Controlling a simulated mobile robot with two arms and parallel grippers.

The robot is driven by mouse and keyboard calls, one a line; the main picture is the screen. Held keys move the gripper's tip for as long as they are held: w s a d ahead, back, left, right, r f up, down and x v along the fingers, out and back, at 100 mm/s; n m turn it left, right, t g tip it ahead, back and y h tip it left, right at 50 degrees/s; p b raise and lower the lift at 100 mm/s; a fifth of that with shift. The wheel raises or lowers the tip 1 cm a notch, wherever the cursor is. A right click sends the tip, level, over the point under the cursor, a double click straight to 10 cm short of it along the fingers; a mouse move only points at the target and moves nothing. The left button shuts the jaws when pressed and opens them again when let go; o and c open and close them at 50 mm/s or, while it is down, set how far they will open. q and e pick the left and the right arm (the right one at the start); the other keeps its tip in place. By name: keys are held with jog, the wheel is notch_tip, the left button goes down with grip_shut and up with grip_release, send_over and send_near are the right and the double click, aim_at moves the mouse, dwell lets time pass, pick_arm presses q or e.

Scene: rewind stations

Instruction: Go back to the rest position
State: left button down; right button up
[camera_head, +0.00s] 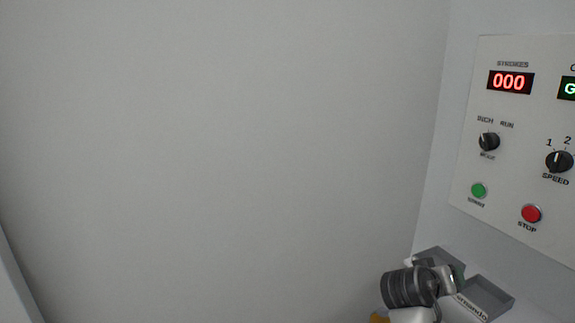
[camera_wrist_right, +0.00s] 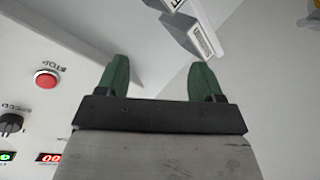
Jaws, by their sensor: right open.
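My right gripper (camera_wrist_right: 160,78) shows in the right wrist view with its two green fingers spread apart. Nothing is between the fingers. In the head view, part of my right arm (camera_head: 408,287) with a dark ribbed joint is at the bottom right, in front of the grey trays. The gripper's fingers are mostly hidden there. My left gripper is in neither view.
A white control panel (camera_head: 515,150) with a red 000 display, dark knobs, a green button (camera_head: 479,190) and a red stop button (camera_head: 531,213) is on the right wall. A grey tray (camera_head: 487,297) stands below it. A plain grey wall (camera_head: 220,130) fills the left and middle.

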jog(key=s+a+f+n+g+y, duration=0.1)
jog(key=s+a+f+y, duration=0.2)
jog(key=s+f, duration=0.5)
jog(key=s+a+f+n+y, duration=0.2)
jog(key=s+f+y, duration=0.1)
jog(key=s+f, duration=0.55)
jog(key=s+a+f+n+g+y, duration=0.15)
jog(key=s+a, duration=0.25)
jog(key=s, duration=0.5)
jog(key=s+a+f+g+y, duration=0.1)
jog(key=s+a+g+y, duration=0.15)
jog(key=s, duration=0.55)
notch_tip(320, 180, down, 26)
jog(key=s+d+f+g+b, duration=0.1)
jog(key=s+d+f, duration=0.1)
jog(key=s+f, duration=1.5)
jog(key=shift+g+y, duration=0.3)
jog(key=shift+g, duration=0.1)
